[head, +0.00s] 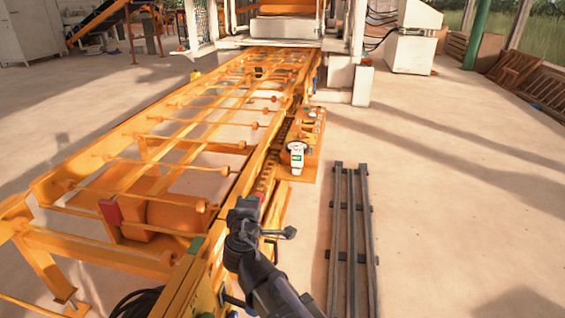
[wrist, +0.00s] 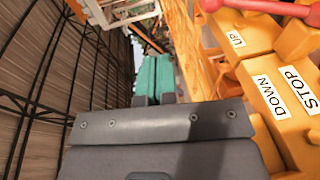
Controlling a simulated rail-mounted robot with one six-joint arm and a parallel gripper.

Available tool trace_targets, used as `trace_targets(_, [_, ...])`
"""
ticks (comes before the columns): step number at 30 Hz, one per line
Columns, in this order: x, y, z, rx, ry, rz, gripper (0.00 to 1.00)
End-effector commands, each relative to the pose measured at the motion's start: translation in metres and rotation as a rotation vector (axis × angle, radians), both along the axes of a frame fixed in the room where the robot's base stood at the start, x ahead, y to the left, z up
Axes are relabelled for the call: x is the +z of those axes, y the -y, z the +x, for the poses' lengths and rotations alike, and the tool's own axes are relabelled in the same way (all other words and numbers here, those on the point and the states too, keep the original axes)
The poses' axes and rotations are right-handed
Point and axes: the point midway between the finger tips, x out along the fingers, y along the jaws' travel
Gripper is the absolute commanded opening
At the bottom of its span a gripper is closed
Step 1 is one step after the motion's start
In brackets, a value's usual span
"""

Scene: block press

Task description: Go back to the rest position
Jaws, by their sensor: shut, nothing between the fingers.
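My gripper (head: 246,205) is at the end of my dark arm, beside the right edge of the orange conveyor frame in the head view. It is small and dark there, so its fingers are hard to make out. In the wrist view two teal fingers (wrist: 153,78) stand side by side beyond a grey bracket, closed together with nothing between them.
The orange conveyor frame (head: 190,147) fills the left. Yellow controls (wrist: 275,90) marked UP, DOWN and STOP, with a red handle (wrist: 256,5), lie right of the fingers. Dark rails (head: 351,225) lie on the floor; open floor (head: 460,220) is right of them.

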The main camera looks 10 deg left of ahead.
Motion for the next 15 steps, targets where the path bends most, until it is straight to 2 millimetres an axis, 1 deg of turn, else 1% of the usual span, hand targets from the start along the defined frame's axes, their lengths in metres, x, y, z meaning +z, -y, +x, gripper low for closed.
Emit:
trace_targets(2, [-0.007, 0.011, 0.0, -0.067, -0.046, 0.037, 0.0])
trace_targets(5, [-0.04, 0.043, -0.013, -0.253, -0.248, 0.173, 0.0])
trace_targets(6, [-0.058, 0.068, -0.018, -0.362, -0.36, 0.24, 0.0])
trace_targets(8, [-0.085, 0.112, -0.027, -0.542, -0.532, 0.337, 0.0])
trace_targets(9, [-0.102, 0.142, -0.035, -0.663, -0.649, 0.403, 0.0])
trace_targets(10, [-0.114, 0.163, -0.043, -0.752, -0.737, 0.452, 0.0])
trace_targets(11, [-0.124, 0.183, -0.052, -0.836, -0.824, 0.502, 0.0])
trace_targets(12, [-0.134, 0.208, -0.064, -0.941, -0.935, 0.57, 0.0])
trace_targets(15, [-0.147, 0.253, -0.089, -1.122, -1.143, 0.715, 0.0])
